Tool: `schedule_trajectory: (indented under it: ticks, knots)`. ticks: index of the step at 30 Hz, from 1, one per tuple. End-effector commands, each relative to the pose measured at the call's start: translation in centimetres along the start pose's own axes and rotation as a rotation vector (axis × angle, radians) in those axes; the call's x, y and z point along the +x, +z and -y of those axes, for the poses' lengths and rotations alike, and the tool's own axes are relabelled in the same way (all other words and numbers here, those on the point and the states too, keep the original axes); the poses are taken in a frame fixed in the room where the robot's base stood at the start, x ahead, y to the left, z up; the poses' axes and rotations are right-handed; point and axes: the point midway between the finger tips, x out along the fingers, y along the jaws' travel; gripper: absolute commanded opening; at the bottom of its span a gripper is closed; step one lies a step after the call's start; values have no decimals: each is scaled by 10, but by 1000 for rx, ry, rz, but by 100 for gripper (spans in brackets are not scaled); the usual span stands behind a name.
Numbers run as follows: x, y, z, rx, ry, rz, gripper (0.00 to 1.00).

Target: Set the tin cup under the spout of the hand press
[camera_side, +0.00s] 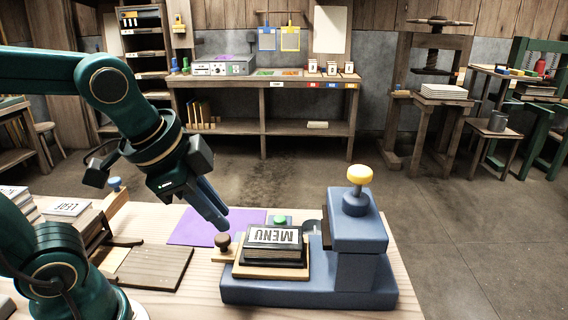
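The blue hand press (357,225) with a yellow knob stands on the light wooden table at the front right. I see no spout on it. A "MENU" block (275,236) lies on its wooden bed. A grey cup-like vessel (497,122) stands on a stool at the far right, well away from the press; I cannot tell if it is the tin cup. My gripper (221,222) points down and right, left of the block, with its fingertips just above a dark brown knob (222,241). The fingers overlap from this side, so their gap is hidden.
A purple sheet (195,226) and a slatted brown board (154,268) lie left of the press. A green knob (281,221) and a dark round piece (311,227) sit behind the block, partly hidden. A workbench (300,84) stands behind; the floor between is clear.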

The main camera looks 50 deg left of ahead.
Motion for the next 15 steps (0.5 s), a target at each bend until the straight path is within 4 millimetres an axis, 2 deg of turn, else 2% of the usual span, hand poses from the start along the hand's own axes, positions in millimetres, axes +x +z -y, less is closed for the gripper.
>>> schedule_trajectory:
  ticks: [3, 6, 10, 15]
  knots:
    - [-4, 16, -15, -286, 6, -24, 18]
    - [-5, 25, -23, -457, 15, -33, 18]
    - [-5, 31, -28, -575, 22, -39, 18]
    - [-5, 32, -30, -601, 24, -38, 18]
